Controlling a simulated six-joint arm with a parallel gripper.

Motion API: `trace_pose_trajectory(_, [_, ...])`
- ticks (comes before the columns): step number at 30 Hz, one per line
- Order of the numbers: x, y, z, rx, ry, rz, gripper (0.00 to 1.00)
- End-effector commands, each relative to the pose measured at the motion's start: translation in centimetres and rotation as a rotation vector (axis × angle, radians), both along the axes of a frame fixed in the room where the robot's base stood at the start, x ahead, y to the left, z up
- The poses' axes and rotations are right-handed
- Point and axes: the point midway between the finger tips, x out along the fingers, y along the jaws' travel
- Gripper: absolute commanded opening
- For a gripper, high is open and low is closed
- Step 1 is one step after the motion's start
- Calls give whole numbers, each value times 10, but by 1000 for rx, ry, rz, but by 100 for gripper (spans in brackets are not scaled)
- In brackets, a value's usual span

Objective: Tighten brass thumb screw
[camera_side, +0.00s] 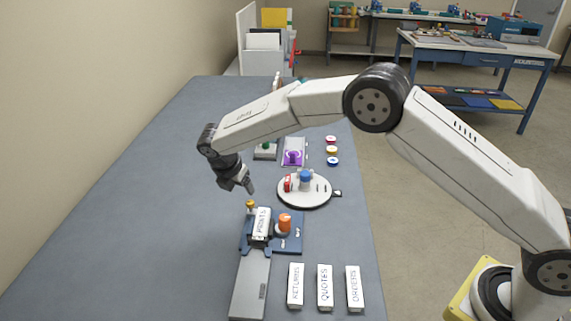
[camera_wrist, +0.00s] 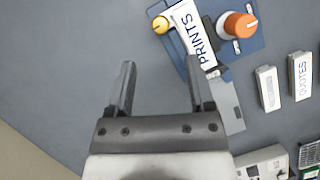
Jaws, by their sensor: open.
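The brass thumb screw (camera_side: 250,204) stands at the far left corner of a blue fixture plate (camera_side: 291,243). In the wrist view the brass screw (camera_wrist: 160,25) is near the top, beside a white block labelled PRINTS (camera_wrist: 193,35). The same PRINTS block (camera_side: 262,223) sits on the fixture in the side view. My gripper (camera_side: 246,189) is above and just behind the screw, apart from it. In the wrist view my gripper (camera_wrist: 158,75) has its two fingers spread with nothing between them, and the screw lies beyond the fingertips.
An orange knob (camera_side: 284,224) stands on the plate right of PRINTS. A grey bar (camera_side: 250,284) extends toward the front. White blocks RETURNS (camera_side: 296,285), QUOTES (camera_side: 325,287) and ORDERS (camera_side: 354,288) lie at front right. A round white turntable (camera_side: 318,199) is behind. The table's left is clear.

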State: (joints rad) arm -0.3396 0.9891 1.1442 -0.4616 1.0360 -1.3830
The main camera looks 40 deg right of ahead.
Motion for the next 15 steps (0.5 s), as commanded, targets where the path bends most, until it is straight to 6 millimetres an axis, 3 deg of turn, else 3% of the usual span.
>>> trace_pose_trajectory(8, [1, -3, -8, 0, 1, -3, 69])
trace_pose_trajectory(15, [4, -12, -31, 0, 2, -4, 69])
